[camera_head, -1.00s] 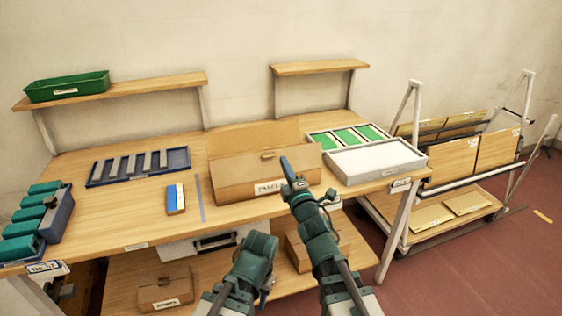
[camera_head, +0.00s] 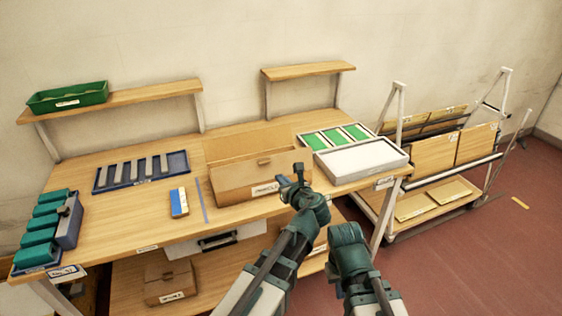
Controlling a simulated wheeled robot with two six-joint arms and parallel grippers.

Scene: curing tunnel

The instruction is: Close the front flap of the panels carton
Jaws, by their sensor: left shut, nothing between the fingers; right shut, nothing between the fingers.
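The panels carton (camera_head: 235,187) is a brown box with a label on its front face, standing mid-table. A back panel stands upright behind it, and a lower brown panel with a small tab lies across its top toward the front. I cannot tell whether the front flap is fully flat. My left gripper (camera_head: 298,172) is shut and empty, at the carton's front right corner and partly covering it. Contact is unclear. My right gripper (camera_head: 339,291) is shut and empty, low in front of the table, mostly hidden by its own wrist.
A white tray (camera_head: 362,160) and green panels in a frame (camera_head: 336,137) stand right of the carton. A blue and yellow box (camera_head: 179,202) and a blue slotted rack (camera_head: 141,172) are left of it. A cart (camera_head: 450,165) stands right. Another carton (camera_head: 170,282) is on the lower shelf.

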